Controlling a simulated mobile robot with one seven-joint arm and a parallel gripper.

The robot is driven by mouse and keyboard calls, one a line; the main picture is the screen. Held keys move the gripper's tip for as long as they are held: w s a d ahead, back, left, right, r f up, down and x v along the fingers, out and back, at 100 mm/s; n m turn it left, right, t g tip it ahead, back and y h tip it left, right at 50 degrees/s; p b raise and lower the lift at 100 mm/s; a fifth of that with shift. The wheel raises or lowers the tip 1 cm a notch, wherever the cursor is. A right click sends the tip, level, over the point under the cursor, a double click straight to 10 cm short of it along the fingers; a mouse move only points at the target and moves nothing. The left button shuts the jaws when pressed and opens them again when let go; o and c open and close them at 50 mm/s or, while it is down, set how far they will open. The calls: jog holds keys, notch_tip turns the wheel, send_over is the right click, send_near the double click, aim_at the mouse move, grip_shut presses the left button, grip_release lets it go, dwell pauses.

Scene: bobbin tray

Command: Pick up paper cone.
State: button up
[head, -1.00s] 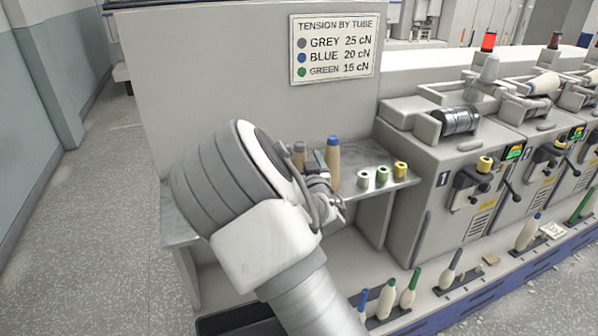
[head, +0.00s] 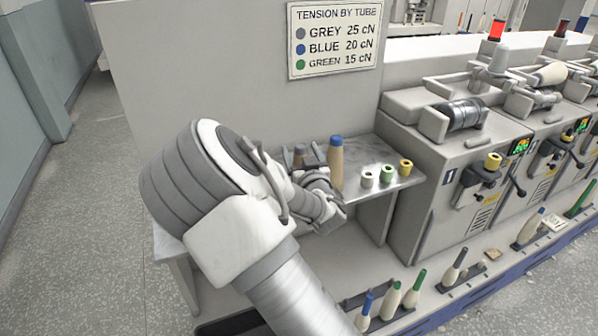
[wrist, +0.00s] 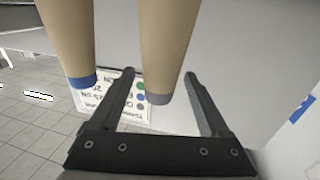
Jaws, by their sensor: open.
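Two tan paper cones stand upright side by side on the grey shelf (head: 365,150). One has a blue tip (head: 336,165). The other has a grey tip (head: 299,151) and is mostly hidden behind my arm in the head view. In the wrist view, which looks upside down, the blue-tipped cone (wrist: 68,40) is to the left and the grey-tipped cone (wrist: 163,45) is to the right. My gripper (wrist: 160,74) is open and empty. Its fingers point at the grey-tipped cone, which appears between them; I cannot tell whether its body is within reach.
Small grey-white (head: 367,177), green (head: 387,173) and yellow (head: 405,167) tubes stand at the shelf's right. A tension sign (head: 334,40) hangs on the panel behind. Winding machines (head: 440,160) stand to the right. Several bobbins (head: 390,298) stand low in front.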

grip_shut()
dwell(0.5)
